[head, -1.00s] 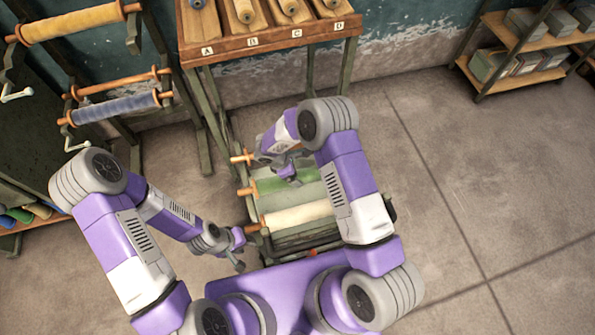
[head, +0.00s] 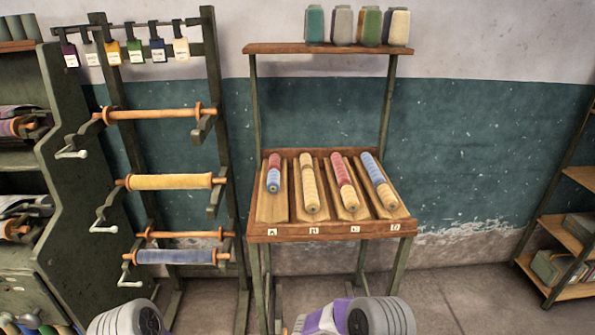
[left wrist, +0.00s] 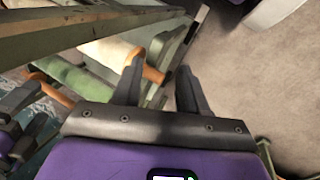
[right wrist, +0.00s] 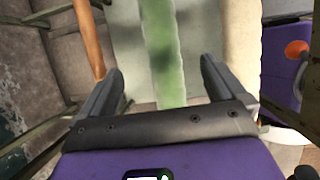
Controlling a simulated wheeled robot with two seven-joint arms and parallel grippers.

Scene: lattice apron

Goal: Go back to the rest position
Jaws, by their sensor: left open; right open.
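In the left wrist view my left gripper (left wrist: 160,88) is open with nothing between its fingers. A cream roll with an orange wooden end (left wrist: 150,72) and a green roll (left wrist: 75,78) lie beyond it, to the left. In the right wrist view my right gripper (right wrist: 163,85) is open and empty. A green strip of cloth (right wrist: 163,50) and a cream roll (right wrist: 240,40) show beyond its fingers, apart from them as far as I can tell. In the head view neither gripper shows; only parts of my arms are at the bottom edge.
A slanted wooden rack (head: 330,232) with several coloured rolls stands ahead, under a shelf (head: 320,48) with several jars. A stand with cranked rollers (head: 170,182) is at left. A low shelf (head: 560,235) is at right. Floor (head: 450,300) between them is clear.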

